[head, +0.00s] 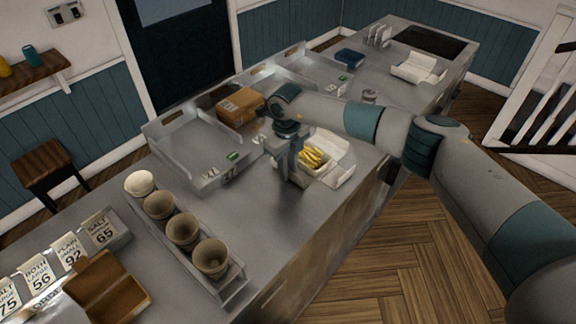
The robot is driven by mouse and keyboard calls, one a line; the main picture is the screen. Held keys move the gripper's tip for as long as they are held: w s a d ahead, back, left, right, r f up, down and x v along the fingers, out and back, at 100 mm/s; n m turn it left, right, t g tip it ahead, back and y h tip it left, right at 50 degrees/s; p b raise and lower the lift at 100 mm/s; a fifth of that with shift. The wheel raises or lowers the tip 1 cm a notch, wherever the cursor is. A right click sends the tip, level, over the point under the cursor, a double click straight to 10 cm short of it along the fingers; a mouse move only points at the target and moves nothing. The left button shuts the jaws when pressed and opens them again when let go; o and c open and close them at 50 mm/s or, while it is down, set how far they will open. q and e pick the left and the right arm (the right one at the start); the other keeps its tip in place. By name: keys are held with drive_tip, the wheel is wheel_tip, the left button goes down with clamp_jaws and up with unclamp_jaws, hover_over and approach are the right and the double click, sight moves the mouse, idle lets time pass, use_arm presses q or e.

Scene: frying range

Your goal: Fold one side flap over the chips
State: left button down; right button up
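Yellow chips (312,157) lie in an open white carton (342,174) near the counter's front edge. A white flap stands out on the carton's right side, and another part rises behind the chips. My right gripper (287,172) points down at the carton's left side and hides that side. I cannot tell whether it touches the carton or whether its fingers are apart. My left gripper is not in view.
A row of several brown cups (182,230) stands in a rack at the front left. A metal tray (180,160) and a brown box (240,106) lie left of and behind the gripper. Another open white carton (418,68) is at the far right. Bare counter (255,205) lies between cups and chips.

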drive_tip(key=shift+f, duration=0.15)
drive_tip(key=shift+c, duration=0.3)
clamp_jaws()
idle(1.1)
